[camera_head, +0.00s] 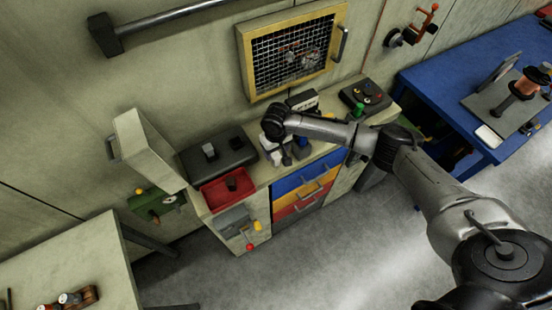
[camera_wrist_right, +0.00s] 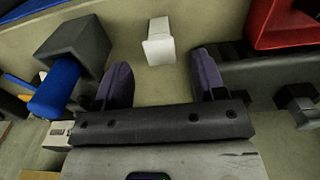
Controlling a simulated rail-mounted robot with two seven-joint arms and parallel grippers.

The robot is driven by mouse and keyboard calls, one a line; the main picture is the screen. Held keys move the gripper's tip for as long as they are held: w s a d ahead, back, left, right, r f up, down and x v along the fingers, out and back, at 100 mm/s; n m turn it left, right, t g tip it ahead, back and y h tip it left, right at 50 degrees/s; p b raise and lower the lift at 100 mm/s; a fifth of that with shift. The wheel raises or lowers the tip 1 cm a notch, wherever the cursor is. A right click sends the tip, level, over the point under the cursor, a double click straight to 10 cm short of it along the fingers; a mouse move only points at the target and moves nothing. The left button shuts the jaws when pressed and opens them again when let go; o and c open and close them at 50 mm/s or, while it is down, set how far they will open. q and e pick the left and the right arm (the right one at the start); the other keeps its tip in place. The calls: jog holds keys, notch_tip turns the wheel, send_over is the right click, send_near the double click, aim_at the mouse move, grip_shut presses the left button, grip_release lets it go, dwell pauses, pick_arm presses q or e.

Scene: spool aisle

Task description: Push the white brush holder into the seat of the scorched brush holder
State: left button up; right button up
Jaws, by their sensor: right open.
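A small white block, which looks like the white brush holder (camera_wrist_right: 160,42), stands on the bench top beyond my right gripper's fingertips in the right wrist view. My right gripper (camera_wrist_right: 161,66) is open, with its two dark purple fingers apart and nothing between them. In the head view the right gripper (camera_head: 284,157) hangs low over the bench, partly hidden by its own wrist. A dark housing (camera_head: 222,158) with two small blocks on top stands to its left. A dark block (camera_head: 231,184), possibly the scorched brush holder, lies in the red tray (camera_head: 212,200). My left gripper is not in view.
A grey block with a blue cylinder (camera_wrist_right: 57,92) is close to the left finger in the wrist view. A control box with buttons (camera_head: 365,95) stands at the bench's right end. A mesh-fronted cabinet (camera_head: 244,62) is on the wall behind. Coloured drawers (camera_head: 305,190) face the floor.

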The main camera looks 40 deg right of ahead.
aim_at(276, 156)
jog(key=shift+f, duration=2.05)
jog(key=shift+c, duration=0.3)
jog(key=c, duration=1)
jog(key=shift+o, duration=0.2)
jog(key=shift+r, duration=0.1)
